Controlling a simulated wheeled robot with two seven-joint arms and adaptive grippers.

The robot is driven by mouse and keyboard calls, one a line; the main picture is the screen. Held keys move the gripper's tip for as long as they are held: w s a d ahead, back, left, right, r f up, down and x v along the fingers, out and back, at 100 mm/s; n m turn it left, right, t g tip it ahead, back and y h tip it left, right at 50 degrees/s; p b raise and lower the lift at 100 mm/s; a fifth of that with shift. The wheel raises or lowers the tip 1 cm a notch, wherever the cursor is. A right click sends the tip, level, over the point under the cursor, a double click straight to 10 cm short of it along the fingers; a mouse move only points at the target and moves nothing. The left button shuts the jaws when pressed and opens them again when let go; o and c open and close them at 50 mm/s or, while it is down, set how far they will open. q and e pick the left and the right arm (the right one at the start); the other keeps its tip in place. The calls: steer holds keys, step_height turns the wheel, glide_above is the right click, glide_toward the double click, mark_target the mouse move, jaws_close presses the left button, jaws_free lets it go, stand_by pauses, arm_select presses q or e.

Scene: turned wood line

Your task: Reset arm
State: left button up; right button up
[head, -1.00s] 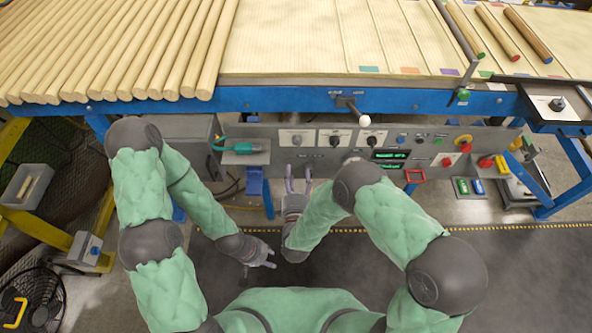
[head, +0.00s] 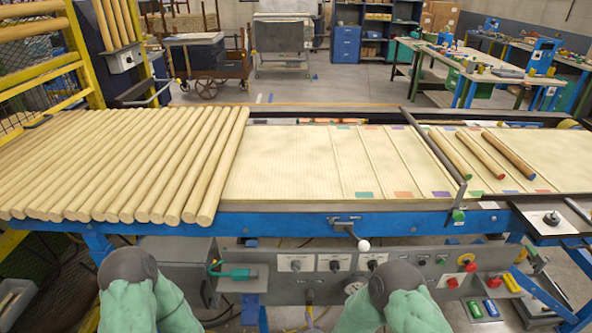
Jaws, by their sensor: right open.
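My two arms in green padded sleeves show at the bottom edge of the head view, below the front of the line. My right gripper (head: 311,316) shows only as fingertips at the bottom edge, in front of the control panel. It is open, and nothing shows between its fingers. My left gripper is below the picture and hidden.
Many wooden rods (head: 130,165) lie side by side on the left of the blue-framed line (head: 290,223). The pale bed (head: 285,165) at the middle is bare. Three separate rods (head: 480,153) lie at the right. Carts and workbenches stand behind.

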steer(key=s+d+f+m+g, duration=0.2)
steer(key=s+m+g, duration=0.1)
steer(key=s, duration=0.3)
steer(key=s+d+f+m+g+y, duration=0.1)
steer(key=s+d+f+m+g, duration=0.1)
steer(key=s, duration=0.5)
steer(key=s+d+f+m+g+y, duration=0.1)
steer(key=s+m+g, duration=0.4)
steer(key=s, duration=0.2)
steer(key=shift+s+d+f+g, duration=0.2)
steer(key=shift+d+f+g, duration=0.1)
steer(key=shift+d+f, duration=0.1)
